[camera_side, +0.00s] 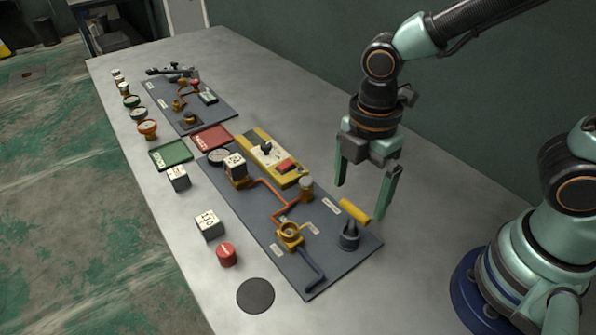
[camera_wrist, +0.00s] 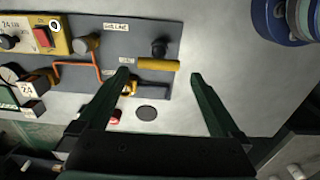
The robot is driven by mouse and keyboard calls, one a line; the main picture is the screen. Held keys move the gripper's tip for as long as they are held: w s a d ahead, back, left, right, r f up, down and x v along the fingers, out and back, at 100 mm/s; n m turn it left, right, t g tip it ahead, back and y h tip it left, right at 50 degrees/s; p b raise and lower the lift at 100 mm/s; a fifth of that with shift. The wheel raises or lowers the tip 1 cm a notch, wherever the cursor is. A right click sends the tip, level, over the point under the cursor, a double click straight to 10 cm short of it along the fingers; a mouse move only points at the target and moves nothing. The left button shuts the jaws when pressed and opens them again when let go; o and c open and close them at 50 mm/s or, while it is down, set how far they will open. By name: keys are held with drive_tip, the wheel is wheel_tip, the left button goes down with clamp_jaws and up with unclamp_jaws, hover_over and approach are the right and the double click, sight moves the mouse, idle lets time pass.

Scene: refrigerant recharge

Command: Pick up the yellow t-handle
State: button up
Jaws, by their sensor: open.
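The yellow t-handle (camera_side: 354,211) is a short yellow bar on top of a dark round base (camera_side: 348,237) at the near right corner of the grey panel. It also shows in the wrist view as a yellow bar (camera_wrist: 158,64), between and beyond the fingertips. My gripper (camera_side: 364,196) is open and empty, above and a little behind the t-handle, with its green fingers pointing down. In the wrist view my gripper (camera_wrist: 160,74) has its fingers wide apart. I cannot tell the exact height gap to the bar.
The grey panel (camera_side: 262,215) carries orange pipes, a yellow valve ring (camera_side: 289,235) and a yellow box with a red button (camera_side: 268,157). White numbered blocks (camera_side: 210,224), a red cap (camera_side: 226,254) and a black disc (camera_side: 255,295) stand along the front. The table behind the panel is clear.

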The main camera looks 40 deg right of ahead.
sight(356, 209)
drive_tip(key=shift+w+f, duration=0.1)
drive_tip(key=shift+f, duration=2.65)
drive_tip(key=c, duration=1.2)
drive_tip(key=shift+c, duration=0.2)
drive_tip(key=shift+r, duration=0.1)
